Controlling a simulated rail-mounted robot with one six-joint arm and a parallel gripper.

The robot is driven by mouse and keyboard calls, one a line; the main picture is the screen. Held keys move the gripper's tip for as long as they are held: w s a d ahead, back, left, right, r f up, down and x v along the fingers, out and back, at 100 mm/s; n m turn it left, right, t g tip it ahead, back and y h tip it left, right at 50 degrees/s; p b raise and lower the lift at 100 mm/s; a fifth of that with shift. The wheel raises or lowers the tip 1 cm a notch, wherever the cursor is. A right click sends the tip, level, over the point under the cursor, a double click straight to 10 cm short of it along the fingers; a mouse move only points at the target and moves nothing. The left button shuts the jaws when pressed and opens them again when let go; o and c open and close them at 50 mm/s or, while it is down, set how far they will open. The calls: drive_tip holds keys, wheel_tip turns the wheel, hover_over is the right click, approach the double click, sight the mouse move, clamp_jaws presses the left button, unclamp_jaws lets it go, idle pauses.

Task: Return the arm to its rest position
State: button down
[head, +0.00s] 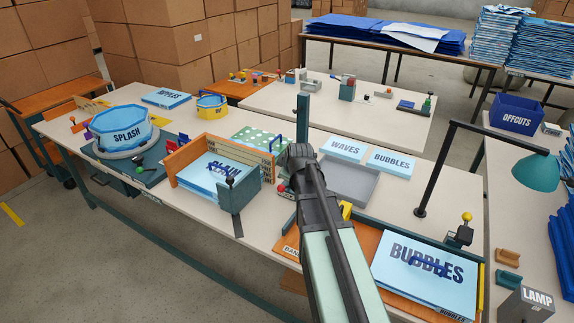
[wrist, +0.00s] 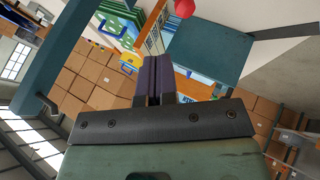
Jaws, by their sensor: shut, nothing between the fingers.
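My arm (head: 335,265) reaches from the bottom middle over the workbench, ending in a dark joint (head: 298,157) in the head view. My gripper's fingertips are hidden from the head camera. In the wrist view my gripper (wrist: 153,72) shows two dark purple fingers pressed together with nothing between them. A teal plate (wrist: 208,45) and a red knob (wrist: 184,7) are close by the fingers in that view. I cannot tell whether anything touches the gripper.
An orange-walled holder with a PLAIN stack (head: 215,172) stands left of my arm. A grey tray (head: 350,183), WAVES sheet (head: 346,149) and BUBBLES stack (head: 425,270) lie right. A lamp (head: 535,172) overhangs the right side. A SPLASH pool (head: 125,132) sits far left.

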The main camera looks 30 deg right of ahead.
drive_tip(key=p+v, duration=0.1)
drive_tip(key=v, duration=0.2)
drive_tip(key=shift+s+a+r, duration=0.1)
drive_tip(key=shift+s, duration=0.1)
drive_tip(key=s+a+f+m+g+y, duration=0.2)
drive_tip(key=s+a+f+m+g, duration=0.2)
drive_tip(key=s+a, duration=1.3)
drive_tip(key=a+m+g, duration=0.3)
drive_tip(key=m, duration=0.1)
drive_tip(key=shift+s+a+g, duration=0.25)
drive_tip(key=shift+a+g, duration=0.15)
